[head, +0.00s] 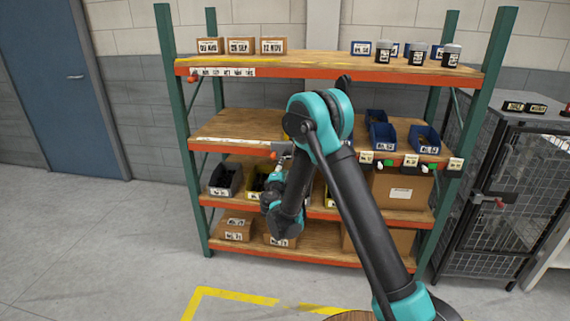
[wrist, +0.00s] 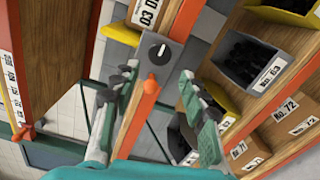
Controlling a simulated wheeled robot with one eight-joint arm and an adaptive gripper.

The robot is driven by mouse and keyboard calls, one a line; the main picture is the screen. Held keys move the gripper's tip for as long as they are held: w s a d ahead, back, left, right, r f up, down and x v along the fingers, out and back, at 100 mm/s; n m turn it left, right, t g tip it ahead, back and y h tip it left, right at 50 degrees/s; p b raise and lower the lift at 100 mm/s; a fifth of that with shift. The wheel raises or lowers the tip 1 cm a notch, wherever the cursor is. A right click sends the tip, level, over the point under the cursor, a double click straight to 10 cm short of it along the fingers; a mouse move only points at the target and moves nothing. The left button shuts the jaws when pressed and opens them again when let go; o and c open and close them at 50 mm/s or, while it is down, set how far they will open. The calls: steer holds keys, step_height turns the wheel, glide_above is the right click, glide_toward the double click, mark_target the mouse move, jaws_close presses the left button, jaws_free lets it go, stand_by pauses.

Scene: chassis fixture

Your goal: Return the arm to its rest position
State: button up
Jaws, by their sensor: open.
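My teal and black arm (head: 340,170) reaches forward and bends down in front of the shelving rack. My gripper (wrist: 155,100) shows in the wrist view with its two fingers spread apart and nothing between them. In the head view its end lies near the middle shelf's front edge, partly hidden by my arm. Beyond the fingers, a grey box with a round black knob (wrist: 160,52) sits on the orange shelf beam (wrist: 145,105). I cannot tell the exact gap between the fingers and the beam.
The rack's green posts (head: 172,110) and orange beams (head: 300,72) stand close to my arm. Dark, yellow and blue bins (head: 382,136) and cardboard boxes (head: 402,190) fill the shelves. A wire cage (head: 495,200) stands at right. Floor at left (head: 90,240) is clear.

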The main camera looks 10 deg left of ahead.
steer(key=shift+s, duration=0.65)
steer(key=s+d+r+m+g+h, duration=0.15)
steer(key=s+d+m, duration=0.25)
steer(key=d, duration=0.5)
steer(key=s+d+r+m+g+h, duration=0.1)
steer(key=s+d+m+g, duration=0.2)
steer(key=d, duration=0.6)
steer(key=s+d+r+m+g+h, duration=0.1)
steer(key=s+d+m+g+h, duration=0.2)
steer(key=d, duration=0.7)
steer(key=s+d+f+m+g+y, duration=0.1)
steer(key=s+d+f+m+g, duration=0.15)
steer(key=s, duration=0.45)
steer(key=s+d+f+m+g+y, duration=0.1)
steer(key=s+d+m+y, duration=0.2)
steer(key=s, duration=0.4)
steer(key=s+f+m+g+y, duration=0.2)
steer(key=s+f+m, duration=0.1)
steer(key=s, duration=1.2)
steer(key=shift+s+a+f+m+g, duration=0.2)
steer(key=shift+s+f+m+g, duration=0.15)
steer(key=shift+m, duration=0.2)
